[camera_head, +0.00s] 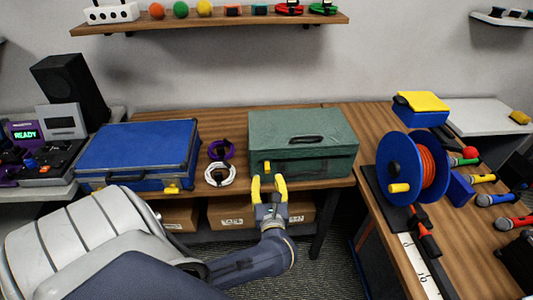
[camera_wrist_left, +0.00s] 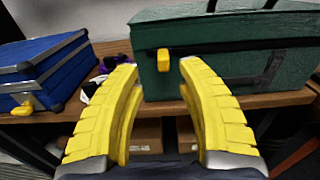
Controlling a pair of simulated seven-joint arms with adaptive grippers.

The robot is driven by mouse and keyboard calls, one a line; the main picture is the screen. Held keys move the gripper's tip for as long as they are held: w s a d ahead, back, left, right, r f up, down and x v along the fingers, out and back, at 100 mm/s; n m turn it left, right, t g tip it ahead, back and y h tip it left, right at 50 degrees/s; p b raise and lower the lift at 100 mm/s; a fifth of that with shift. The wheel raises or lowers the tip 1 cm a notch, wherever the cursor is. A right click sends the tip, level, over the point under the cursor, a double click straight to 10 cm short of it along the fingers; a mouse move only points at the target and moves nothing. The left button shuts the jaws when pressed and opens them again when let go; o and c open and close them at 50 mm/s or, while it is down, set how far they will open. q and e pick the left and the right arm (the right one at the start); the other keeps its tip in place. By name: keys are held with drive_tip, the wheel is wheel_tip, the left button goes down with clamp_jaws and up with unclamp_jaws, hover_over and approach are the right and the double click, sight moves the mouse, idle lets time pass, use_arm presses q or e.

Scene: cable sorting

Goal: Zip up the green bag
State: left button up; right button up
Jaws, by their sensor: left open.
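The green bag (camera_head: 330,139) lies on the wooden bench in the head view, with a dark handle on top. It also fills the upper right of the left wrist view (camera_wrist_left: 222,62). A small yellow zipper pull (camera_head: 267,168) is at the left end of its front face; it shows in the left wrist view (camera_wrist_left: 163,60) too. My left gripper (camera_head: 268,181) is open, with yellow fingers pointing at the bag's front left. In the left wrist view, the pull appears between the two fingertips, seemingly beyond them. Nothing is held. My right gripper is not in view.
A blue case (camera_head: 137,147) with yellow latches stands left of the bag. Purple and white cable coils (camera_head: 220,174) lie between them. A blue reel with orange cable (camera_head: 408,168) and several microphones are on the right bench. Cardboard boxes (camera_head: 232,213) sit below the bench.

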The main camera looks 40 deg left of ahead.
use_arm(q)
drive_tip(key=v, duration=0.5)
idle(0.5)
